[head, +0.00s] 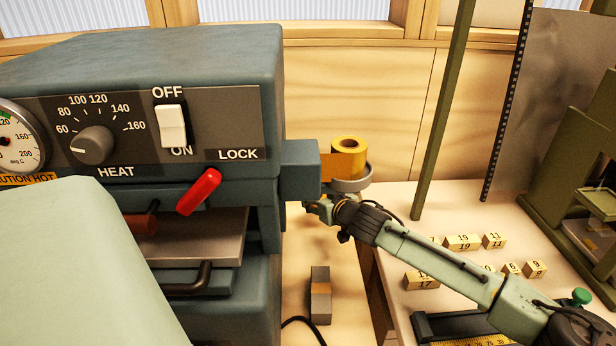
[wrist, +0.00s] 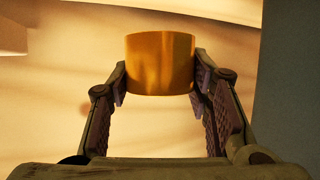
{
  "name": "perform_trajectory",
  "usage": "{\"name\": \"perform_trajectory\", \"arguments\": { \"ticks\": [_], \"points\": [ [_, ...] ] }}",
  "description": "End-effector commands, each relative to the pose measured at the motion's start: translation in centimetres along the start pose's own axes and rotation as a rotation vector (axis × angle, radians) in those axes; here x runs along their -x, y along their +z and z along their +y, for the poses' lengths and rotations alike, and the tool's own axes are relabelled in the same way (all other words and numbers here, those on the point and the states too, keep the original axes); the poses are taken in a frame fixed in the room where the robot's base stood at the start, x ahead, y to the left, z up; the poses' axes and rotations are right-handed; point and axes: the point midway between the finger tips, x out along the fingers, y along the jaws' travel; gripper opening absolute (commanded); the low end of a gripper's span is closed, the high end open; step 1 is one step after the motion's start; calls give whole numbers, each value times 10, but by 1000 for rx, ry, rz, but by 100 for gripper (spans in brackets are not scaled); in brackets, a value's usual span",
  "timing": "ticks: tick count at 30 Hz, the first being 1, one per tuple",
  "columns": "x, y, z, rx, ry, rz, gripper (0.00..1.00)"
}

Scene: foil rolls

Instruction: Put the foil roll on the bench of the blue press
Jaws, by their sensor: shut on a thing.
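A gold foil roll (wrist: 160,64) is between the two fingers of my gripper (wrist: 160,82) in the wrist view, held near the fingertips. In the head view my gripper (head: 314,206) is just right of the blue press (head: 140,60), and the held roll is mostly hidden there. The bench of the blue press (head: 296,282) is pale wood and shows to the right of the press. How high the held roll is above it I cannot tell.
Another yellow roll (head: 349,146) sits on a round grey holder at the press's side, above my gripper. A grey block with a copper band (head: 320,295) stands on the bench. Numbered blocks (head: 463,242) and a green press (head: 580,190) are on the right-hand bench.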

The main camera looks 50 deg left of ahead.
Motion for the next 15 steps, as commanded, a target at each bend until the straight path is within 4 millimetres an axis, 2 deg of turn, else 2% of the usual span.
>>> {"name": "perform_trajectory", "arguments": {
  "ticks": [12, 15],
  "points": [
    [-19, 46, -1, -2, -1, 0, 15],
    [-21, 50, -1, 1, -1, 1, 15]
  ]
}}
